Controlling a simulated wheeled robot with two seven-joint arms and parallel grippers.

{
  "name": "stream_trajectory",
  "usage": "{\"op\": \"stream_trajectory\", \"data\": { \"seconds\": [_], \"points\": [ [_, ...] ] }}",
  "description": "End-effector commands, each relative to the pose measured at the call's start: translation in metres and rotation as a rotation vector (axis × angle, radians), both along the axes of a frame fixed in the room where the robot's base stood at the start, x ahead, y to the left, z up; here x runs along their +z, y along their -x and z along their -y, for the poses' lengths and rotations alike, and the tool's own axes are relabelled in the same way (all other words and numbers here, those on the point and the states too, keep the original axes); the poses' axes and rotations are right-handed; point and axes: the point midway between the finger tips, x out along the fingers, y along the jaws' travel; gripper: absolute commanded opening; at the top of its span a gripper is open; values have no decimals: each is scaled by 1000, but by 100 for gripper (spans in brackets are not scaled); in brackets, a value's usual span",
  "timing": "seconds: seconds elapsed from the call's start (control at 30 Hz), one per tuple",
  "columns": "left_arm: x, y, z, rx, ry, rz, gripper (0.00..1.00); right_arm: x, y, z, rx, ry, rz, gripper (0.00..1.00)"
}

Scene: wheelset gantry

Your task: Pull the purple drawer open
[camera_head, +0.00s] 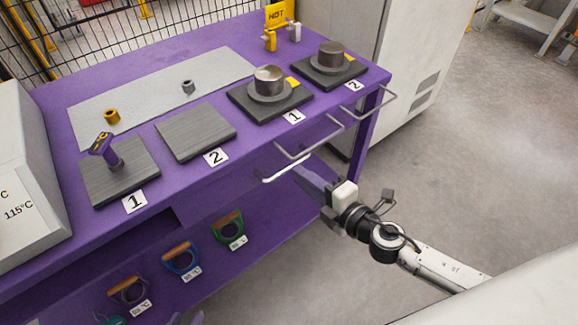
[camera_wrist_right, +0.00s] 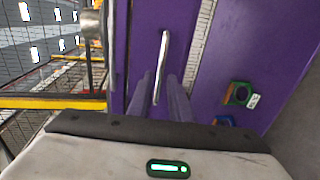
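The purple drawer sits in the front of the purple workbench (camera_head: 235,165); its outline is hard to make out. A bright metal bar handle (camera_head: 283,172) juts out from the bench front in the head view. It also shows as a pale bar (camera_wrist_right: 163,60) against the purple front in the right wrist view. My right gripper (camera_head: 312,183) is beside the right end of this handle. In the wrist view its two fingers (camera_wrist_right: 162,92) are apart, with the handle's near end between them. I cannot tell whether they touch it. My left gripper is not in view.
Two more wire handles or rails, one of them at the bench's right end (camera_head: 376,105), stick out. Plates, cylinders and a grey mat (camera_head: 150,95) are on top. A grey cabinet (camera_head: 385,60) stands behind. Floor at right is clear.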

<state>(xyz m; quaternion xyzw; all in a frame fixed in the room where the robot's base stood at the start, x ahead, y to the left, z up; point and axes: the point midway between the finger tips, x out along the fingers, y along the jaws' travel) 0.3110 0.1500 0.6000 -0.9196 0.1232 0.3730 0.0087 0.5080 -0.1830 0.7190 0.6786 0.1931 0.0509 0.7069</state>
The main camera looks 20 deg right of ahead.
Motion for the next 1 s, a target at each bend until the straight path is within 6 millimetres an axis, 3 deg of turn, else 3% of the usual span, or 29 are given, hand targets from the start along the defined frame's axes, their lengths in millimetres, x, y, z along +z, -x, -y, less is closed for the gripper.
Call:
{"op": "stream_trajectory", "data": {
  "seconds": [0.2, 0.4, 0.7, 0.83, 1.0],
  "points": [
    [-5, 3, -2, 2, -3, -12, 31, -7, -36, -13, 0, -2, 2, 18],
    [-9, 6, -2, 3, -4, -20, 31, -11, -51, -19, 0, -2, -1, 18],
    [-8, 7, -2, 3, -3, -19, 31, -12, -53, -20, -1, -2, -2, 18],
    [-6, 7, -2, 3, -2, -16, 31, -12, -53, -19, -1, -2, -2, 0],
    [-5, 6, -2, 3, -2, -14, 31, -12, -52, -19, -1, -2, -2, 0]
  ]
}}
